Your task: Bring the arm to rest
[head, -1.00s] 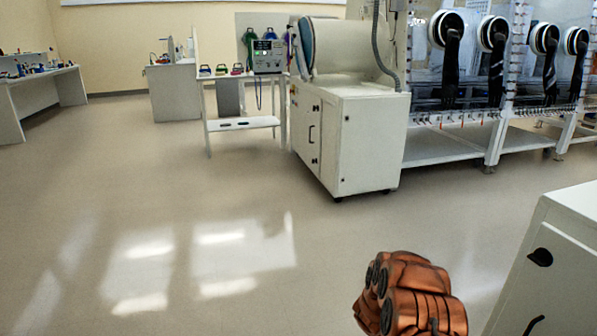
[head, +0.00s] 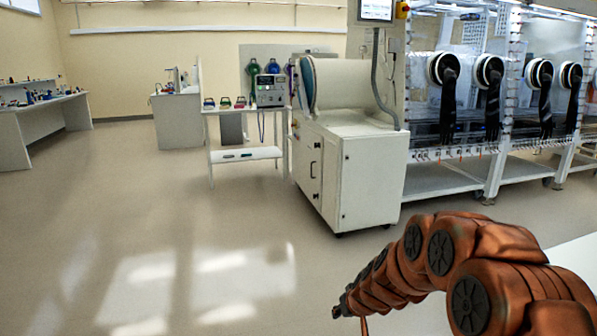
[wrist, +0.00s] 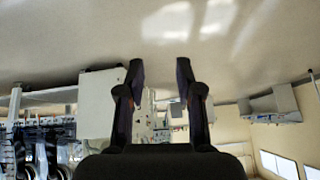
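My copper-coloured arm (head: 440,260) reaches in from the lower right of the head view and stretches toward the lower middle, above the floor. Its far end is small there, and the gripper's fingers cannot be made out in that view. In the wrist view my gripper (wrist: 160,82) shows two dark fingers standing apart with a clear gap. Nothing is between the fingertips; the room shows through, upside down. The gripper is open and empty.
A white cabinet (head: 365,180) with a drum-shaped chamber (head: 345,85) stands ahead, beside the glovebox row (head: 490,95). A small white table (head: 240,155) is left of it. A white surface (head: 560,262) lies at right behind my arm. The floor (head: 130,215) at left is open.

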